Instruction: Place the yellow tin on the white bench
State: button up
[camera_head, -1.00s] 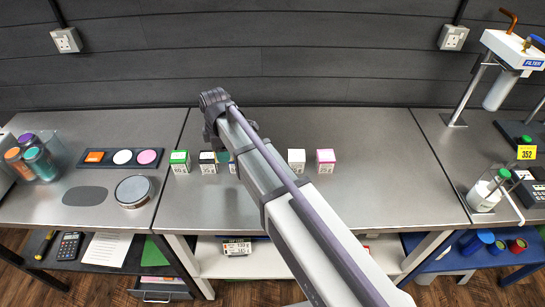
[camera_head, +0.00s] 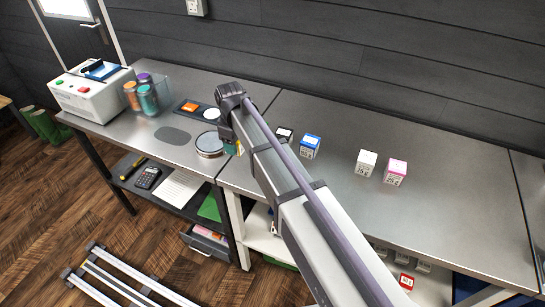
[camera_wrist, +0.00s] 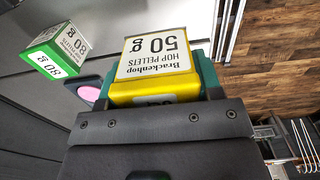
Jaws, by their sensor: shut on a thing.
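My gripper (camera_wrist: 155,78) is shut on the yellow tin (camera_wrist: 156,96), a small box with a white label reading 50 g hop pellets, gripped between teal fingers in the wrist view. In the head view the gripper end (camera_head: 231,146) is near the seam between the two left benches, and my arm mostly hides the tin. The white bench (camera_head: 450,190) is the middle one, with a grey steel top and white legs. I cannot tell the tin's height above the surface.
A green tin (camera_wrist: 58,50) stands close by in the wrist view. Black (camera_head: 284,133), blue (camera_head: 309,146), white (camera_head: 366,162) and pink (camera_head: 395,172) tins stand on the white bench. The left bench holds a round sieve (camera_head: 209,144) and a disc tray (camera_head: 196,110). The white bench's front right is clear.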

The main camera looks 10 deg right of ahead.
aim_at(239, 167)
notch_tip(239, 167, down, 9)
jog(key=b, duration=0.7)
jog(key=shift+r, duration=0.15)
jog(key=shift+r+p, duration=0.25)
jog(key=shift+p, duration=0.05)
jog(key=shift+c, duration=0.4)
jog(key=shift+f+b, duration=0.3)
jog(key=o, duration=1.1)
jog(key=shift+r, duration=0.1)
jog(key=shift+c, duration=0.2)
notch_tip(239, 167, up, 13)
jog(key=p, duration=1.3)
jog(key=shift+f, duration=0.25)
